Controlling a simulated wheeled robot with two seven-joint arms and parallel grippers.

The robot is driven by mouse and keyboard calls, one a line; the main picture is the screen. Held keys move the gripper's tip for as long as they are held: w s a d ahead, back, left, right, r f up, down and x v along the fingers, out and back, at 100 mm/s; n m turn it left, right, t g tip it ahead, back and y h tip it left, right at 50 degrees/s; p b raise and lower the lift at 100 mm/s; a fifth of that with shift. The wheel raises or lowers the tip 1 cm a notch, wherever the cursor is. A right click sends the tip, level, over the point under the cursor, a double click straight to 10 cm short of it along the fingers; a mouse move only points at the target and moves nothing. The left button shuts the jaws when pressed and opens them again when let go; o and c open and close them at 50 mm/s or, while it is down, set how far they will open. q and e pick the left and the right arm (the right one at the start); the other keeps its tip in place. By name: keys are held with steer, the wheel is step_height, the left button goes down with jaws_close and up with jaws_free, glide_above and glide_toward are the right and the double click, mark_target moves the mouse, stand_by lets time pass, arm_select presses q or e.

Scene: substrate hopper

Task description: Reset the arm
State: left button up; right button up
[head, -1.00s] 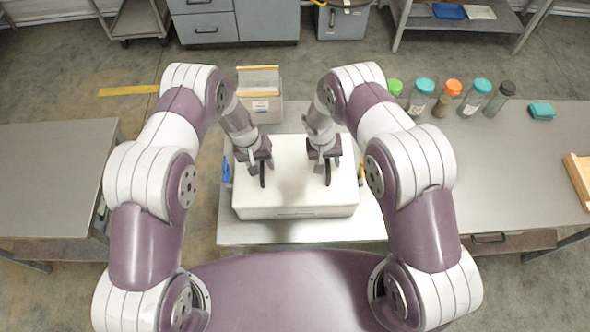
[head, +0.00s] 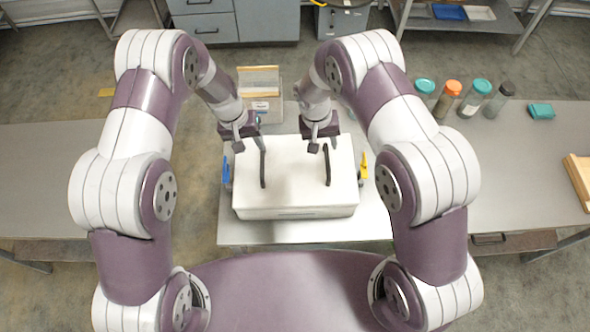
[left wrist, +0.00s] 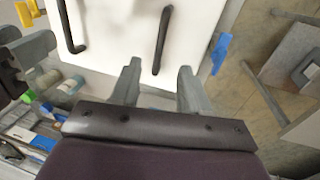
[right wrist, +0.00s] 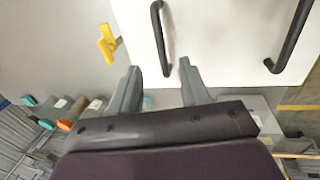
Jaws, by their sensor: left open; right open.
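A white box lid (head: 296,185) with two black handles lies flat on the central bench. The left handle (head: 263,162) and the right handle (head: 326,165) stand up from its top. My left gripper (head: 247,142) is over the lid's far left corner, open and empty; its spread fingers show in the left wrist view (left wrist: 159,70). My right gripper (head: 322,146) is near the far end of the right handle, open and empty; its fingers are apart in the right wrist view (right wrist: 159,70). Neither gripper holds a handle.
A blue latch (head: 226,172) and a yellow latch (head: 364,165) flank the box. A bin (head: 262,100) stands behind it. Several capped bottles (head: 474,97) and a teal item (head: 541,110) are on the right bench. The left bench (head: 50,180) is bare where visible.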

steer(key=shift+a+r, duration=0.1)
steer(key=shift+r, duration=0.7)
